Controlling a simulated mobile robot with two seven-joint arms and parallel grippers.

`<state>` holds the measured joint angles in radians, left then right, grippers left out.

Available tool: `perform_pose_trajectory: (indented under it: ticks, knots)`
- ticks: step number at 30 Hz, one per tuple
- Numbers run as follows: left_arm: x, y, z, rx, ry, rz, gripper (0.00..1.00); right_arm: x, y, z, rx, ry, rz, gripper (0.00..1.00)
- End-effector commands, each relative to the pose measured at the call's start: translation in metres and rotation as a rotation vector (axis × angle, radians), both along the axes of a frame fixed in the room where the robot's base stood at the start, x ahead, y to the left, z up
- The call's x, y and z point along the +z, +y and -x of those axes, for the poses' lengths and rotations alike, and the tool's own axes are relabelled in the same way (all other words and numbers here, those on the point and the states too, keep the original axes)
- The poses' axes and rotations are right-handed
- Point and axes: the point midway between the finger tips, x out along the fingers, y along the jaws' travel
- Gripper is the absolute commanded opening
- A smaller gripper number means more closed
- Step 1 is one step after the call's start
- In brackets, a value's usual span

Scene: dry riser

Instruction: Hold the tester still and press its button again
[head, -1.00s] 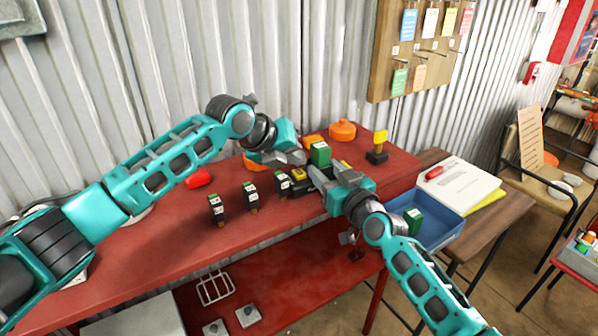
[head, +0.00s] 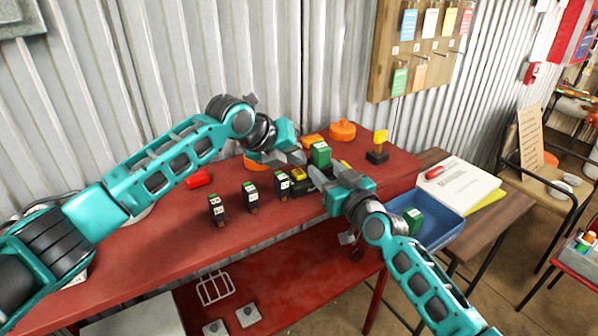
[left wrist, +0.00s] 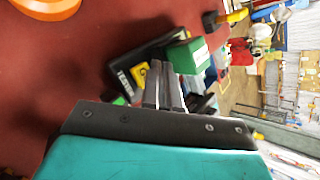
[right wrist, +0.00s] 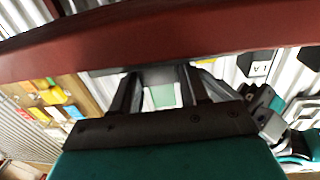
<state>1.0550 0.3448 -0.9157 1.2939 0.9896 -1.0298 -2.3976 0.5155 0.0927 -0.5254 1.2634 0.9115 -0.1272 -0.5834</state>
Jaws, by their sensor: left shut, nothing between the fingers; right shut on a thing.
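The tester (head: 302,187) is a dark box with a yellow part (head: 298,174) on the red bench. A green block (head: 320,153) stands at its far end. The tester (left wrist: 150,55) and green block (left wrist: 188,55) also show in the left wrist view. My left gripper (head: 300,158) is shut and empty, its fingertips close to the tester; contact cannot be told. My right gripper (head: 313,177) is shut on the tester from the right, partly hiding it. In the right wrist view a pale green patch shows between the fingers (right wrist: 160,85).
Several dark blocks with green tops (head: 250,195) stand left of the tester. A yellow-topped dark stand (head: 377,150), an orange round item (head: 342,130) and a red item (head: 198,179) are on the bench. A blue tray (head: 440,228) stands at the right.

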Motion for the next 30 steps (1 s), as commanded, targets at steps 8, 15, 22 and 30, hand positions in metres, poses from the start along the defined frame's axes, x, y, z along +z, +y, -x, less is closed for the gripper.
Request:
perform_pose_trajectory:
  ticks: [8, 15, 22, 30]
  knots:
    - [-0.0001, 0.0001, 0.0, 0.0, 0.0, 0.0, 0.0, -0.0001, 0.0005, 0.0002, 0.001, 0.0, 0.0, 0.03]
    - [-0.0001, 0.0001, 0.0, 0.0, 0.0, 0.0, 0.0, -0.0001, 0.0005, 0.0002, 0.001, 0.0, 0.0, 0.03]
    - [-0.0016, 0.0001, 0.0, 0.0, 0.0, 0.0, 0.0, -0.0001, 0.0005, 0.0002, 0.001, 0.0, 0.0, 0.03]
    - [-0.0088, 0.0002, 0.0001, 0.001, 0.0, -0.001, 0.0, -0.0001, 0.0005, 0.0002, 0.001, 0.0, 0.0, 0.03]
